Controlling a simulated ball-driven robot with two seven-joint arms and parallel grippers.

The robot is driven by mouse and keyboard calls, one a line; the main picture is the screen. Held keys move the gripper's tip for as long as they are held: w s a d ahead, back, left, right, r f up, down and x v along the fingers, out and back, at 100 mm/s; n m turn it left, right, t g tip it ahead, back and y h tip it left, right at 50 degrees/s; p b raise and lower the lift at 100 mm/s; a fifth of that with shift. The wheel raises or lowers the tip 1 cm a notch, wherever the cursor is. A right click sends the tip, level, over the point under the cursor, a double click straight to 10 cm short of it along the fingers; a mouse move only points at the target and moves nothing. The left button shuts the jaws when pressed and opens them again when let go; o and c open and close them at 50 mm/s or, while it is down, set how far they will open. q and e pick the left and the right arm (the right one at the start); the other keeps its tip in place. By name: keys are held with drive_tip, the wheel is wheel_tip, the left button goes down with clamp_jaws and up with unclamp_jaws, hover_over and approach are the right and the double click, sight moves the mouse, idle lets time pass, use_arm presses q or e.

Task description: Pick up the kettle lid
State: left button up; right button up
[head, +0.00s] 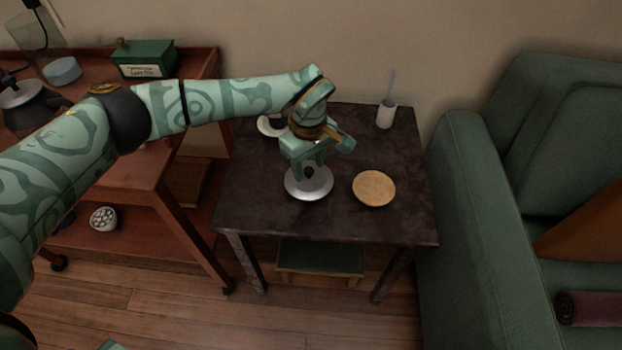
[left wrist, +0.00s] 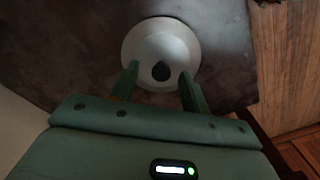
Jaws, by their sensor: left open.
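The kettle lid (head: 308,187) is a pale silver disc with a dark knob (head: 308,173), lying on the dark side table (head: 262,213). In the left wrist view the lid (left wrist: 142,44) lies ahead of the fingers, with its dark knob (left wrist: 161,71) between the fingertips. My left gripper (head: 309,171) is open and points down over the lid, its fingers (left wrist: 157,77) on either side of the knob. I cannot tell whether they touch it. My right gripper is not in view.
A round tan disc (head: 374,188) lies right of the lid. A white curved object (head: 268,127) is partly hidden behind my gripper. A green sofa (head: 468,190) stands at right, a wooden cart (head: 135,180) at left.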

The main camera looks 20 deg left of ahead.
use_arm(q)
drive_tip(key=shift+s+f, duration=0.1)
drive_tip(key=shift+f, duration=0.05)
clamp_jaws()
idle(0.4)
